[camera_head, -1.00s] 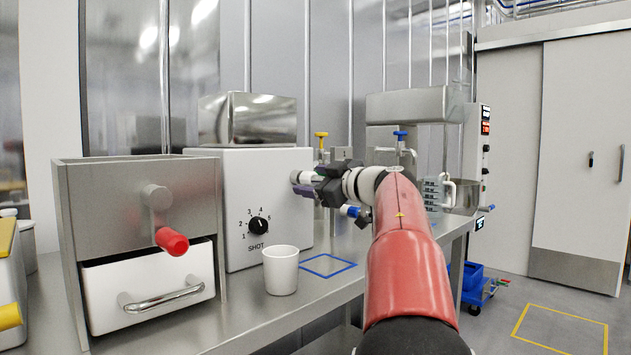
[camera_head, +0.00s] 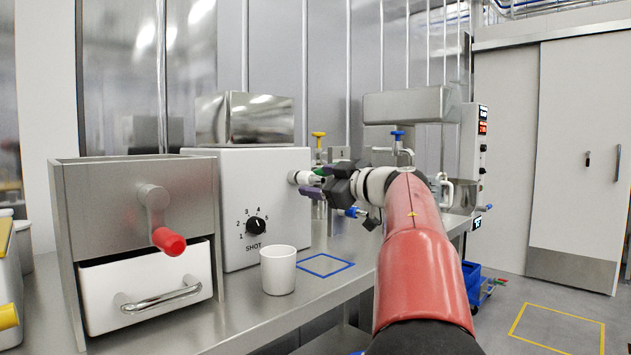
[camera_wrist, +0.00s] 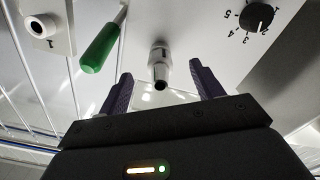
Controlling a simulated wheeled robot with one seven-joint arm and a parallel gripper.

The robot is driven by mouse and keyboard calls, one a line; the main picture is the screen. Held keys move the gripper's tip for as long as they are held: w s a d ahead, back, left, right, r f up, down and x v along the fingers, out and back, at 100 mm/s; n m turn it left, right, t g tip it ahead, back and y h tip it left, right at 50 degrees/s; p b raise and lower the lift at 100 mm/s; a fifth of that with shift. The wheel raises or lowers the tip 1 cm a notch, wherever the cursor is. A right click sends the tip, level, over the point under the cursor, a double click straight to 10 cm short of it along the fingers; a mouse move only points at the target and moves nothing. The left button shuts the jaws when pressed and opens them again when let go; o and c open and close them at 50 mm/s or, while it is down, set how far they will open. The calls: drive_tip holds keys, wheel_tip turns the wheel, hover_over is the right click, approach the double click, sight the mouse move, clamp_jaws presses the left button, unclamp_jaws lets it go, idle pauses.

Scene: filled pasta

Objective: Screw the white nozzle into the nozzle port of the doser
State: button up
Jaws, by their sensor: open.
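The doser is a white box (camera_head: 283,222) with a shot dial on its front. The white nozzle (camera_head: 305,178) sticks out from the doser's right side, at the port. In the wrist view the nozzle (camera_wrist: 160,68) points towards me, its dark open end facing the camera, its base against the white side wall. The port is mostly hidden behind it, so I cannot tell how deep the thread sits. My gripper (camera_wrist: 160,76) is open, with one dark purple finger on each side of the nozzle's end and visible gaps. In the head view my gripper (camera_head: 318,184) is just right of the nozzle.
A green handle (camera_wrist: 100,48) and a plate marked 1 (camera_wrist: 45,22) lie left of the nozzle in the wrist view. A white cup (camera_head: 278,270) stands before the doser beside an empty blue square (camera_head: 325,265). A red-handled steel unit (camera_head: 140,205) stands left.

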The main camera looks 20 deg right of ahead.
drive_tip(key=shift+v, duration=2.15)
drive_tip(key=v, duration=0.7)
drive_tip(key=shift+s, duration=0.4)
